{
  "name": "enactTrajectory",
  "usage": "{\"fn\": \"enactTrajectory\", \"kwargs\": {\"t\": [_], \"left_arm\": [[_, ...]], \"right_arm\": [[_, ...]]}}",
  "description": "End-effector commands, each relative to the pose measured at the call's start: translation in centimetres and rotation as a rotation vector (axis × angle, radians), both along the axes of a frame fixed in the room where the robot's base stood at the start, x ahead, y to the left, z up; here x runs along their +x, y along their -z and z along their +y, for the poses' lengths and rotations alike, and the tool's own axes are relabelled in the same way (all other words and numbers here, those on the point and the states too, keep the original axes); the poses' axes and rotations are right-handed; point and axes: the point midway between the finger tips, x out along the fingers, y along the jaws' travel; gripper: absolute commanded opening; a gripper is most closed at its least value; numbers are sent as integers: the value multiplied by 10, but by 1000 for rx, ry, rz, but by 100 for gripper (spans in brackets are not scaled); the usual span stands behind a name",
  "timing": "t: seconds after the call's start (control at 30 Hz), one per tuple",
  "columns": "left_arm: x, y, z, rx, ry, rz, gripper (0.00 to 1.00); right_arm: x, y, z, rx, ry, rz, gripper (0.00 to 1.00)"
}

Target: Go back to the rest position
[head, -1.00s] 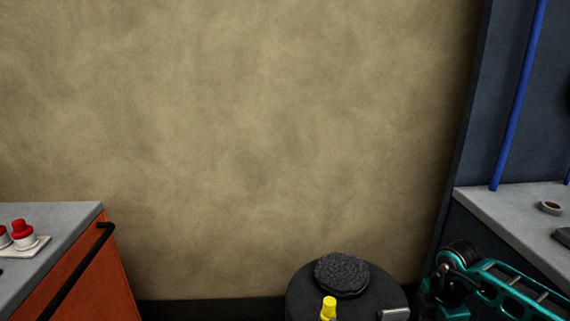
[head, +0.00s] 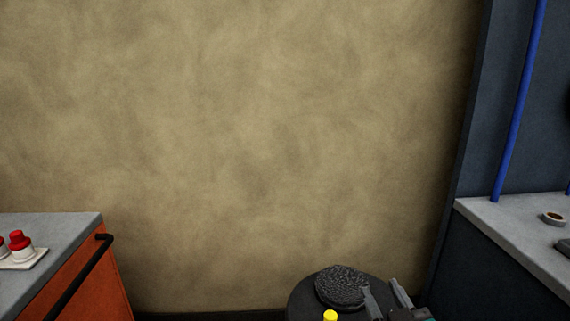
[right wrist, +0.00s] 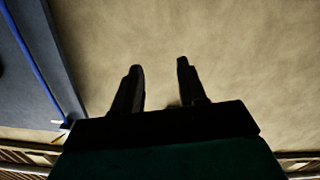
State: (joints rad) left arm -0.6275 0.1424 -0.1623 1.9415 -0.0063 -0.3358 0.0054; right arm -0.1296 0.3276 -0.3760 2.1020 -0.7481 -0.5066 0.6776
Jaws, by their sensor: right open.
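My right gripper (head: 386,297) shows at the bottom edge of the head view, in front of the round dark stool top. Its two grey fingers point up and stand apart. In the right wrist view my right gripper (right wrist: 160,80) is open with nothing between its fingers, and the tan wall lies behind them. My left gripper is in neither view.
A round dark top (head: 305,298) carries a rough black disc (head: 341,286) and a yellow-topped thing (head: 330,315). An orange cabinet (head: 95,290) with red-capped bottles (head: 20,245) stands left. A grey counter (head: 500,225) with a tape roll (head: 553,218) stands right.

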Motion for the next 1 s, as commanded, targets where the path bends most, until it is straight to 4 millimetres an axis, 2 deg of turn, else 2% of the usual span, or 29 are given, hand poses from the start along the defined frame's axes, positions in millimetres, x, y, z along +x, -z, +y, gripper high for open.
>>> {"fn": "enactTrajectory", "kwargs": {"t": [0.1, 0.2, 0.3, 0.5, 0.77, 1.0], "left_arm": [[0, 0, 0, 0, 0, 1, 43], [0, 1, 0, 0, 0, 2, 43], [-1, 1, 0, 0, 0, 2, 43], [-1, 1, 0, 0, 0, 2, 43], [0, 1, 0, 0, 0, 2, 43], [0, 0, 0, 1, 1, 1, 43]], "right_arm": [[-34, 41, -33, 48, 165, 257, 42], [-71, 76, -48, 64, 239, 488, 42], [-107, 101, -53, 68, 260, 684, 42], [-168, 128, -50, 66, 227, 971, 42], [-237, 140, -39, 59, 120, 1253, 42], [-213, 161, -33, 71, 91, 1150, 42]]}}
